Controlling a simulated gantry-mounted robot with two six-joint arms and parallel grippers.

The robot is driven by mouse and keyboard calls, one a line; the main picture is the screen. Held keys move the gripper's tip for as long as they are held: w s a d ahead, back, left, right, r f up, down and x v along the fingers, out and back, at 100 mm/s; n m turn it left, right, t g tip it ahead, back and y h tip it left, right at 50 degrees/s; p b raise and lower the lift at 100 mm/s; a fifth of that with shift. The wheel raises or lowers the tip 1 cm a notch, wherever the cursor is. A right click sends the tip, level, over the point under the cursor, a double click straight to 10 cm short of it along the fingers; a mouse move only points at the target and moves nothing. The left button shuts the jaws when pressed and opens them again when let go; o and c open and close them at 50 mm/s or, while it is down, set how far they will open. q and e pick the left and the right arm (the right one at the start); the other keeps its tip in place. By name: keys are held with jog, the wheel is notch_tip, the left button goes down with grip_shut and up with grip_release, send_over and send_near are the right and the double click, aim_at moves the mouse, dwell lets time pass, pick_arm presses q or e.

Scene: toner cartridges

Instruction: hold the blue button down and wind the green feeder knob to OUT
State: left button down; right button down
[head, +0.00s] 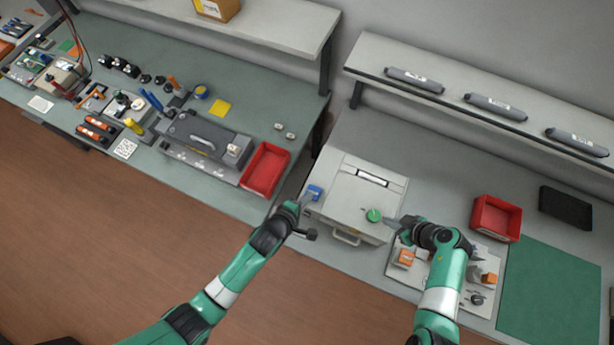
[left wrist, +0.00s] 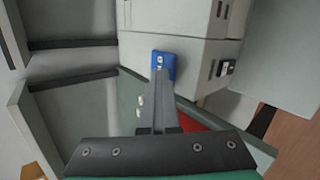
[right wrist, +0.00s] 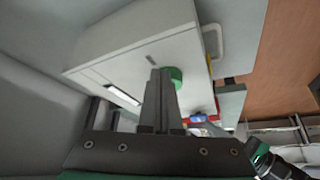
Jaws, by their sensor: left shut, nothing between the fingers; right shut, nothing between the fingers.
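The blue button (head: 315,191) sits on the left side of the light grey printer (head: 345,185). My left gripper (head: 305,201) is shut with its tips at the button. In the left wrist view the fingertips (left wrist: 160,76) overlap the blue button (left wrist: 165,62); whether they press it in cannot be told. The green feeder knob (head: 374,215) is on the printer's front right. My right gripper (head: 388,219) is shut and empty with its tips close beside the knob. In the right wrist view the fingertips (right wrist: 159,75) partly cover the knob (right wrist: 175,76). Any OUT mark is unreadable.
A red bin (head: 497,217) and a tray (head: 425,268) with orange parts lie to the right of the printer. Another red bin (head: 266,169) is on the left bench. Several grey cartridges (head: 495,106) lie on the shelf above. A green mat (head: 550,290) is at far right.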

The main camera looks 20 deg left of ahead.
jog(key=shift+f, duration=0.55)
jog(key=shift+a, duration=0.3)
jog(key=shift+s, duration=0.15)
dwell(0.4)
jog(key=shift+s+a, duration=0.3)
jog(key=shift+s, duration=0.3)
jog(key=shift+s+a, duration=0.25)
jog(key=shift+s, duration=0.05)
jog(key=shift+a, duration=0.1)
jog(key=shift+s, duration=0.2)
